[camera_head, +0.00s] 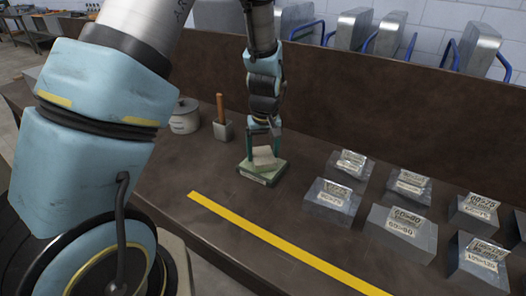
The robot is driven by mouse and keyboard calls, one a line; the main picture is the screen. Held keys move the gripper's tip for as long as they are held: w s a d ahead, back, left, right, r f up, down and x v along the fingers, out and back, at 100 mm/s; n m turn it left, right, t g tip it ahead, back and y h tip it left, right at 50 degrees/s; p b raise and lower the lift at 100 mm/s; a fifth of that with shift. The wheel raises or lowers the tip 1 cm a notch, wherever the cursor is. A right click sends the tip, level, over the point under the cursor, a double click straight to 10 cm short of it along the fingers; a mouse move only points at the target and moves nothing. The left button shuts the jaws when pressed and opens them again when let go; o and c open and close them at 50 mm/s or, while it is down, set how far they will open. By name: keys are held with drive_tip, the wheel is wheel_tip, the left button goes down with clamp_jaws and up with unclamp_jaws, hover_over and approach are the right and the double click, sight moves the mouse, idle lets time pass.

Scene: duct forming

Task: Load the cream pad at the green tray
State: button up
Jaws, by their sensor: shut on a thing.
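My gripper (264,131) points down at the middle of the bench, with its fingers around a cream pad (265,157). The pad is a small pale block. It is over the green tray (258,174), a low flat tray with a pale label on its front edge. The pad overlaps the tray in the picture; I cannot tell whether it rests on it or hangs just above. The fingertips partly cover the pad's upper edge.
A dark brown bench (180,178) has a raised back wall. A grey pot (185,116) and a wooden-handled tool (221,122) stand left of the tray. Several labelled metal blocks (332,202) stand right. A yellow stripe (270,237) runs in front, with clear bench around it.

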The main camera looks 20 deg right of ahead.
sight(263, 155)
drive_tip(key=shift+r+p, duration=2.8)
drive_tip(key=shift+r, duration=0.75)
drive_tip(key=shift+f, duration=0.1)
